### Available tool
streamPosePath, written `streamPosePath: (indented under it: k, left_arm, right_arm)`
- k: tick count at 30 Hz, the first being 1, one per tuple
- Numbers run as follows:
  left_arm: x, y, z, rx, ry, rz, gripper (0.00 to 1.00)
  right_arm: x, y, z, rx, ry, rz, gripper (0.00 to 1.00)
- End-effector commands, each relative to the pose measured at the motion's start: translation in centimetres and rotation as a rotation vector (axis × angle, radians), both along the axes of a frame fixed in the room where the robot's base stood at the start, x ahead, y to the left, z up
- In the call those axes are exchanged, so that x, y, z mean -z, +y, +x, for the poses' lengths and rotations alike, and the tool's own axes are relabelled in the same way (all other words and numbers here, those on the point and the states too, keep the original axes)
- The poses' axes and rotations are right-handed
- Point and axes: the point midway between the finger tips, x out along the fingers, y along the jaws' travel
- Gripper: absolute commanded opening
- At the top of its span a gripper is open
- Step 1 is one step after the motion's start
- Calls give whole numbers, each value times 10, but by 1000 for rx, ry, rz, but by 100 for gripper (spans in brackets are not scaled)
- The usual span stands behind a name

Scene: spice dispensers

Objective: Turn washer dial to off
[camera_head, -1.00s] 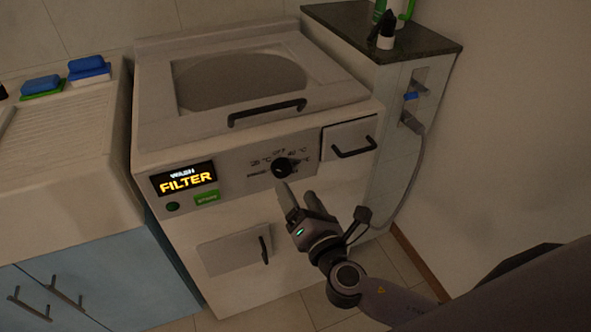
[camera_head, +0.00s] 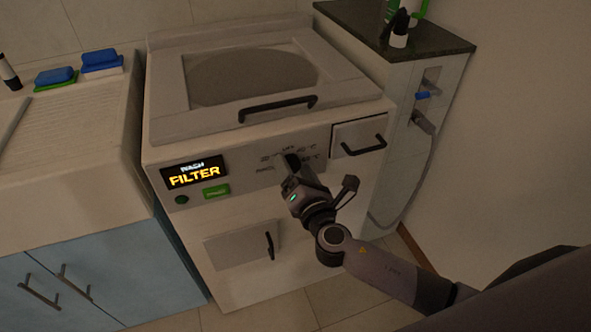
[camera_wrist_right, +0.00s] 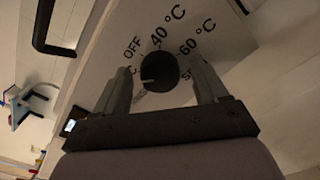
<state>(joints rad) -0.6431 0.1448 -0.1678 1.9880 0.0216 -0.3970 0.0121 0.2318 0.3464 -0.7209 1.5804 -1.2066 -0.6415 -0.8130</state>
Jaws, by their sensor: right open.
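The washer (camera_head: 235,130) stands against the wall, with a display (camera_head: 194,174) reading "WASH FILTER" on its front panel. The black dial (camera_wrist_right: 159,71) has a thin light pointer mark and labels around it, including OFF, 40 °C and 60 °C. In the right wrist view, the mark points to the left, below the OFF label. My right gripper (camera_wrist_right: 162,80) is open, with one finger on each side of the dial; I cannot tell whether they touch it. In the head view my right gripper (camera_head: 290,170) covers most of the dial. My left gripper is not in view.
A black lid handle (camera_head: 278,110) sits above the dial, and a drawer with a black handle (camera_head: 362,147) is to its right. A green button (camera_head: 216,191) is left of the gripper. A sink counter (camera_head: 75,150) stands left of the washer.

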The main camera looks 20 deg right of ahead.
Motion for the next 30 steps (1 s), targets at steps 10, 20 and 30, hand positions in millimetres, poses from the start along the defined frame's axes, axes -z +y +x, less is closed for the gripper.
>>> streamPosePath:
  k: [10, 20, 30]
  left_arm:
    - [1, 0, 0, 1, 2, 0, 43]
    - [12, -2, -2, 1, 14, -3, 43]
    - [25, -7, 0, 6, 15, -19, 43]
  right_arm:
    - [0, 0, 0, 0, 0, 2, 16]
    - [3, 0, -1, 0, 4, 107, 16]
    - [4, -1, -1, 1, 12, 387, 16]
